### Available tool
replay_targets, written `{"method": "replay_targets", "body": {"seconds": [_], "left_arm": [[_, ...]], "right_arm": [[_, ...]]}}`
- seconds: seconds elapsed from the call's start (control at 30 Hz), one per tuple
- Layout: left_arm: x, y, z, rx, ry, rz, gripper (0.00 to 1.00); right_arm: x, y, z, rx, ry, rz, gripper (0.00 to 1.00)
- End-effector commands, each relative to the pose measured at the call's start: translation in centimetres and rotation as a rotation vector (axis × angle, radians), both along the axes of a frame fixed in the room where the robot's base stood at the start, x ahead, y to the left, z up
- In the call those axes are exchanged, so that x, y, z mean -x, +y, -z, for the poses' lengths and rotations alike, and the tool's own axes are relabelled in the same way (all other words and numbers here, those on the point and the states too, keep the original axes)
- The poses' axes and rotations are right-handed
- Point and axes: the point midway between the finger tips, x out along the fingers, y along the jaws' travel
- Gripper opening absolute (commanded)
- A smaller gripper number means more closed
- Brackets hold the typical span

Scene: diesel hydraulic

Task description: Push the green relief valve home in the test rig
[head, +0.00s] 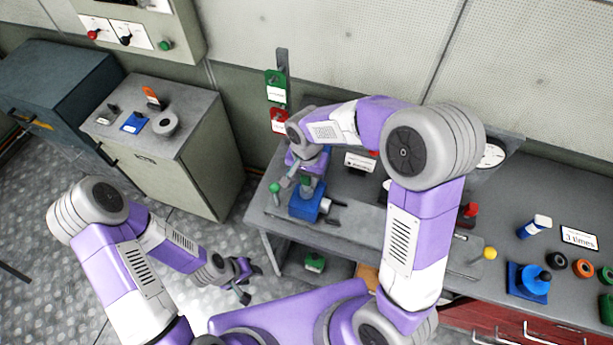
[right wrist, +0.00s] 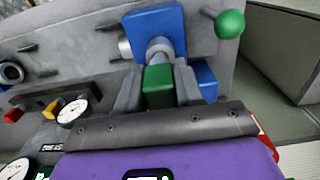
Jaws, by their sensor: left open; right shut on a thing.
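The green relief valve (right wrist: 158,88) is between the fingers of my right gripper (right wrist: 156,82), which is shut on it, in the right wrist view. Its grey stem end meets the blue block (right wrist: 150,22) of the test rig; how deep it sits in there I cannot tell. In the head view the blue block (head: 306,203) is on the bench, with my right gripper (head: 298,180) just above it. A lever with a green ball knob (right wrist: 230,24) stands beside the block. My left gripper (head: 243,282) is open and empty, low over the floor left of the bench.
A pressure gauge (right wrist: 72,110) shows in the right wrist view. A grey cabinet (head: 190,150) stands left, with floor between it and the bench.

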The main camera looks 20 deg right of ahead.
Motion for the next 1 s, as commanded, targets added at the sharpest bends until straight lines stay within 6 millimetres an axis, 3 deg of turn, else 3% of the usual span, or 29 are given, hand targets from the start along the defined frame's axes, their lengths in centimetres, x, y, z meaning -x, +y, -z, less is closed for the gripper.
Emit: {"method": "replay_targets", "body": {"seconds": [1.0], "left_arm": [[0.0,0.0,1.8,0.0,0.0,0.0,0.43]], "right_arm": [[0.0,0.0,2.2,-0.001,-0.001,0.0,0.02]]}}
